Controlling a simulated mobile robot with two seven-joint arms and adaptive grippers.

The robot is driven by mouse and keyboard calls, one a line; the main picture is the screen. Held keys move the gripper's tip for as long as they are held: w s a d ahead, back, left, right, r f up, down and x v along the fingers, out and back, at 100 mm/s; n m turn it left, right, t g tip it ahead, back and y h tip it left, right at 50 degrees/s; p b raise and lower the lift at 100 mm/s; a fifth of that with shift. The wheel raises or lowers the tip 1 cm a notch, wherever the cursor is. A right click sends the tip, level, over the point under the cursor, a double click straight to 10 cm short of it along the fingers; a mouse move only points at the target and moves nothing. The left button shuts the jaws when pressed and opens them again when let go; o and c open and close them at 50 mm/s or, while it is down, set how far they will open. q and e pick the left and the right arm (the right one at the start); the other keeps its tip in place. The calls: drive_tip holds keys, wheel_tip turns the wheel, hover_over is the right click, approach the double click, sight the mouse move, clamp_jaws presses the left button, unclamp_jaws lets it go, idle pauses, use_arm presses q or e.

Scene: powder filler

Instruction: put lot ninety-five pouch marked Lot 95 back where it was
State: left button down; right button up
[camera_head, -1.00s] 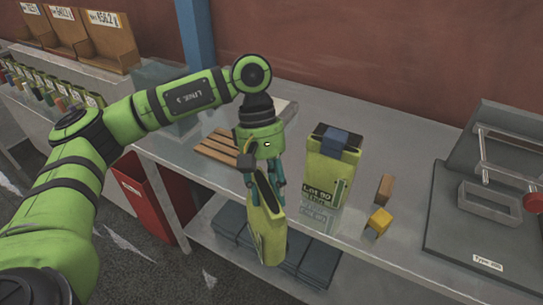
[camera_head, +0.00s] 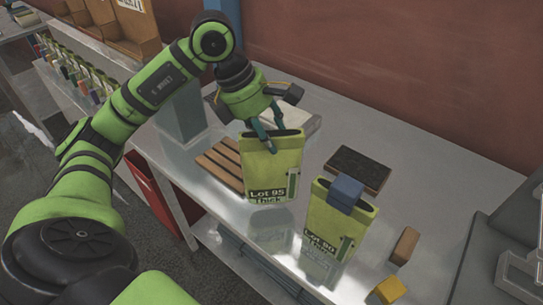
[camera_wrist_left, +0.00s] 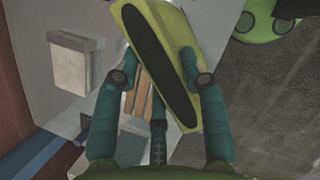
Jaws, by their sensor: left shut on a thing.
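The Lot 95 pouch (camera_head: 272,172) is yellow-green with a dark open top and a black label reading "Lot 95 Thick". My left gripper (camera_head: 268,137) is shut on its upper edge and holds it upright near the wooden slatted rack (camera_head: 222,165). I cannot tell whether its bottom touches the bench. In the left wrist view the pouch (camera_wrist_left: 160,62) sits between my fingers, with the slats (camera_wrist_left: 140,92) below. The Lot 80 or 90 pouch (camera_head: 338,222) stands to the right with a blue clip (camera_head: 346,192) on its top. My right gripper is not in view.
A dark flat pad (camera_head: 360,169) lies behind the pouches. A brown block (camera_head: 405,244) and a yellow block (camera_head: 390,289) lie at the right. A red bin (camera_head: 150,190) is below the bench's front edge.

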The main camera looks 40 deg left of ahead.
sight(272, 168)
use_arm(q)
drive_tip(key=shift+w+f, duration=0.1)
drive_tip(key=shift+f, duration=0.65)
wheel_tip(272, 168, down, 4)
drive_tip(key=shift+r+p, duration=0.15)
drive_tip(key=shift+p, duration=0.3)
drive_tip(key=shift+w, duration=0.1)
drive_tip(key=c, duration=0.7)
unclamp_jaws()
